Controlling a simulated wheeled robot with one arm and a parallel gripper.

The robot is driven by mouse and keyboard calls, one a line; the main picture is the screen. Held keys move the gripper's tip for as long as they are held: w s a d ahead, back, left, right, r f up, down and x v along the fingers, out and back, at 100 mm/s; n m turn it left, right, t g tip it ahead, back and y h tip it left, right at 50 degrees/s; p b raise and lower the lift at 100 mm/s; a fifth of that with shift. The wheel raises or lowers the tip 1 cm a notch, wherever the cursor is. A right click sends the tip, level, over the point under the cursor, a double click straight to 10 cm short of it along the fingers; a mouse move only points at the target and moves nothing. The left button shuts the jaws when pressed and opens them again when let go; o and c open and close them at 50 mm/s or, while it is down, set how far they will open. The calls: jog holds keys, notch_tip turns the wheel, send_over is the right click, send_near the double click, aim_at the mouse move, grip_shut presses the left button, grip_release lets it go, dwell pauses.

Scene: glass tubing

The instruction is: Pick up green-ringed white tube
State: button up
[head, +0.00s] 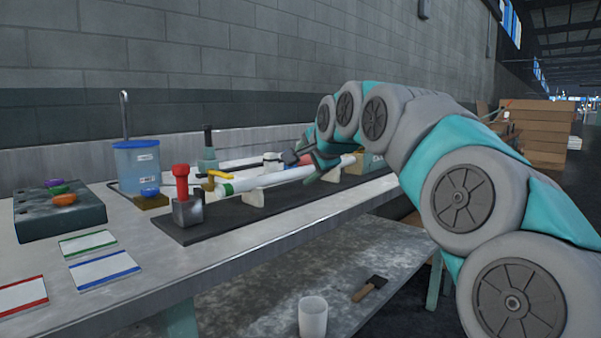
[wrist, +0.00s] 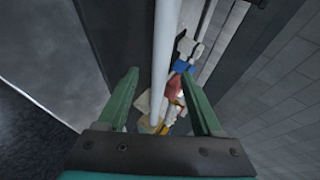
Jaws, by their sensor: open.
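The green-ringed white tube (head: 270,180) lies level across pale support blocks above a dark mat. Its green ring (head: 225,188) is near the left end in the head view. My gripper (head: 314,174) is at the tube's right part, partly hidden by my arm. In the wrist view my gripper (wrist: 160,73) is open, with green fingers apart. The white tube (wrist: 166,45) runs lengthwise between the fingers in the picture. I cannot tell whether it is within the jaws or just beyond them, and no contact shows.
A red-handled block (head: 187,212) stands by the tube's left end. A blue container (head: 137,167), a dark green bottle (head: 208,150) and a dark holder (head: 60,212) with coloured pieces share the bench. Coloured cards lie at the front left. A white cup (head: 312,317) stands on the lower shelf.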

aim_at(298, 172)
jog(key=x, duration=0.3)
jog(key=shift+w, duration=0.1)
grip_shut()
dwell(0.4)
